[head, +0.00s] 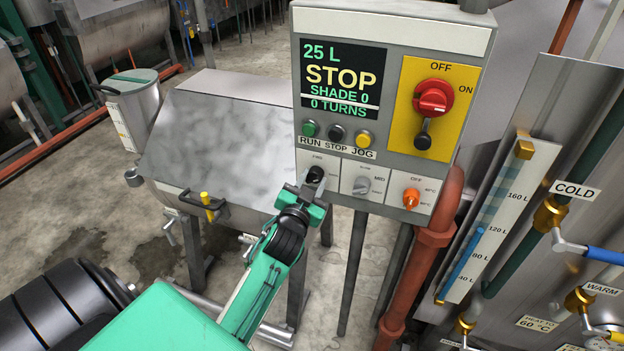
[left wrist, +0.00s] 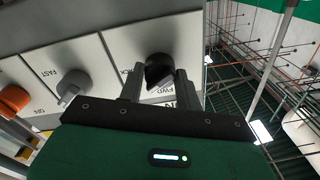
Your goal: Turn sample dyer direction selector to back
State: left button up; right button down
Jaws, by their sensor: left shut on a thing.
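The direction selector is a small black knob (head: 315,174) on a white plate at the lower left of the grey control box (head: 393,20). In the head view the letters FWD show above it, and its pointing direction is mostly hidden by my gripper. My left gripper (head: 311,185) is at the knob, its fingers closed around it. In the left wrist view the black knob (left wrist: 160,70) sits between the two fingers (left wrist: 158,88), with FWD printed below it and a partly cut-off label to its left. My right gripper is not in view.
Beside the selector are a grey speed knob (head: 362,185) and an orange knob (head: 411,198). Above are green, black and yellow buttons (head: 336,132), a display (head: 342,80) reading STOP, and a red main switch (head: 433,97). A reddish pipe (head: 436,237) runs below right.

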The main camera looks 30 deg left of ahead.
pick_arm(q)
jog(key=m+p, duration=0.1)
jog(key=m, duration=0.5)
jog(key=shift+m+h, duration=0.3)
dwell(0.4)
jog(key=o, duration=1)
jog(key=shift+b+v, duration=2.25)
jog(key=shift+v, duration=4.65)
